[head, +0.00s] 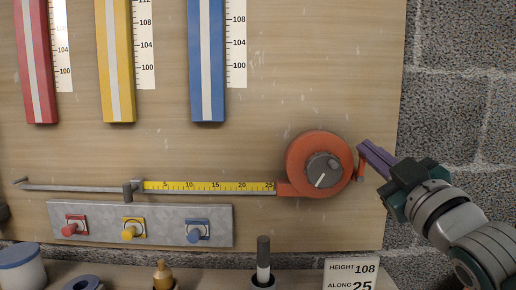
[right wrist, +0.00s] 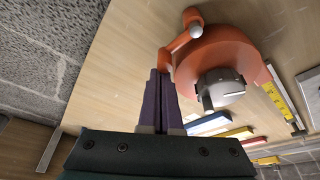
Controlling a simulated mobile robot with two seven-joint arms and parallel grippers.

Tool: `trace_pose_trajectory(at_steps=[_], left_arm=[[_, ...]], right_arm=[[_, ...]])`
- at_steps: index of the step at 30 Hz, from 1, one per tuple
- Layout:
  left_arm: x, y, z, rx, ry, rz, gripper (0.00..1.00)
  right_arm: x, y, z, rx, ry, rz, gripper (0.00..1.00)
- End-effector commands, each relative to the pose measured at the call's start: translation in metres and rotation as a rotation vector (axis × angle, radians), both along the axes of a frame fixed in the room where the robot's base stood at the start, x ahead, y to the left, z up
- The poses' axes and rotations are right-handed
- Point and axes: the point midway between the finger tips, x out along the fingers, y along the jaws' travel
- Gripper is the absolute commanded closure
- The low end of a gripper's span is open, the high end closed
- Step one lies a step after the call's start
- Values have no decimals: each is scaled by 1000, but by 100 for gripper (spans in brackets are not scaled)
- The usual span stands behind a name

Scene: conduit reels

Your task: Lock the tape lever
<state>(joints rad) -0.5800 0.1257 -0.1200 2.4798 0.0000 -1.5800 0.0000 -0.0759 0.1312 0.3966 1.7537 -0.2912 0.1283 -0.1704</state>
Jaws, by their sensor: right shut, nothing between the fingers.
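The orange tape measure (head: 300,160) is mounted on the wooden board, with a grey round knob (head: 322,170) on its face. Its yellow tape (head: 208,187) runs out left to a small grey bracket (head: 132,188), with 25 beside the case. The orange tape lever (head: 361,168) is at the case's right side; in the right wrist view the lever (right wrist: 181,41) hangs from a grey pivot. My right gripper (head: 364,149) is shut and empty, its purple fingertips (right wrist: 159,73) close beside the lever's free end. I cannot tell whether they touch. My left gripper is out of view.
Red (head: 36,60), yellow (head: 116,60) and blue (head: 206,60) strips with scales hang above. A metal plate (head: 150,233) with three coloured knobs is below the tape. A card (head: 350,274) reads height 108, along 25. A block wall (head: 460,110) stands right of the board.

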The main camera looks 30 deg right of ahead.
Motion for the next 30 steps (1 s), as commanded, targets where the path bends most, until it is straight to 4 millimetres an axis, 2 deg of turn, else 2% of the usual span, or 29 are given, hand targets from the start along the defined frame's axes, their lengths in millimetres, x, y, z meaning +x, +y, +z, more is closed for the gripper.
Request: trace_pose_trajectory(at_steps=[23, 30], left_arm=[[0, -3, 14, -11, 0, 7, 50], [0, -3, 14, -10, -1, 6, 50]], right_arm=[[-16, -30, -11, 566, -310, -1, 100], [-17, -31, -11, 575, -316, 0, 100]])
